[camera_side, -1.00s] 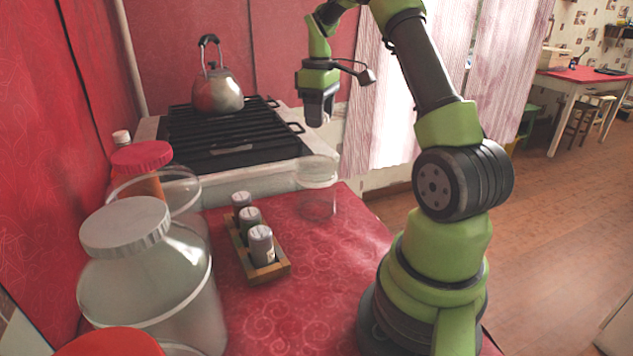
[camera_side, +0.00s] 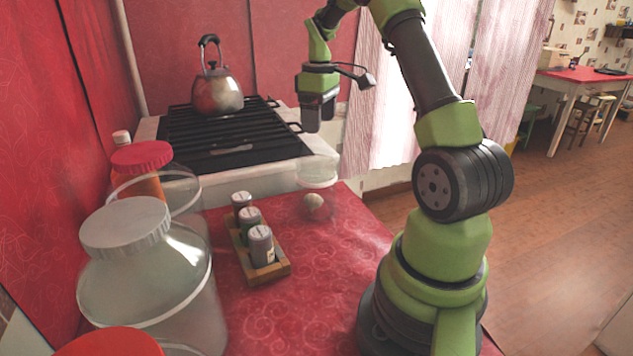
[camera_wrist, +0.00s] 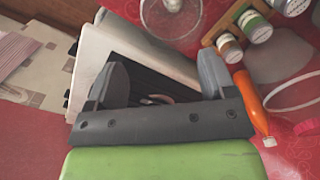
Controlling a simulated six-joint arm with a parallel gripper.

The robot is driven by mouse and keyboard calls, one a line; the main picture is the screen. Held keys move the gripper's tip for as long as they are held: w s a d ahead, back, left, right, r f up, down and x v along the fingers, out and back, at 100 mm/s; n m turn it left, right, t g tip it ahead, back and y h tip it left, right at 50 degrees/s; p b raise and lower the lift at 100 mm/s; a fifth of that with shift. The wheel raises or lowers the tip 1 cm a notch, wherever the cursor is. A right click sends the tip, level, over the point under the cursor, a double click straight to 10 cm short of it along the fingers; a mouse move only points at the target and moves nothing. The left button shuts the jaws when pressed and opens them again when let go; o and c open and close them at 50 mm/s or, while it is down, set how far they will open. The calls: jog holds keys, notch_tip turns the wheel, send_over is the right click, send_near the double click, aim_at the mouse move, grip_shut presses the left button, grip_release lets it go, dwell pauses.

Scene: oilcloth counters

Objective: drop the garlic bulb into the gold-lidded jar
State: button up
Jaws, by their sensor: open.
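The pale garlic bulb (camera_side: 313,202) lies at the bottom of a clear jar (camera_side: 317,172) on the red counter. No gold lid shows on this jar. In the wrist view the jar (camera_wrist: 170,27) is cut off by the top edge, with the bulb (camera_wrist: 172,4) inside it. My gripper (camera_side: 313,128) hangs above the jar, in front of the stove in the side view. In the wrist view its two fingers (camera_wrist: 162,75) are spread with nothing between them.
A wooden rack (camera_side: 262,272) of several shakers stands left of the jar. Large glass jars line the left, one white-lidded (camera_side: 150,285), another red-lidded (camera_side: 142,154). An orange bottle (camera_wrist: 253,103) shows in the wrist view. A kettle (camera_side: 217,93) sits on the stove (camera_side: 225,165).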

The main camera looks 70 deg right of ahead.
notch_tip(320, 180, up, 9)
jog(key=shift+r, duration=0.15)
dwell(0.4)
jog(key=s+a+r+m+t, duration=0.1)
jog(key=a+r+t, duration=0.15)
jog(key=a, duration=0.55)
jog(key=s+a+r+t, duration=0.1)
jog(key=a+r, duration=0.2)
jog(key=a, duration=0.6)
jog(key=s+a+f+m+t+y, duration=0.2)
jog(key=s+a+f+m+t, duration=0.1)
jog(key=s+a, duration=0.7)
jog(key=shift+a+f+t, duration=0.35)
jog(key=shift+a+f, duration=0.1)
jog(key=shift+a, duration=0.3)
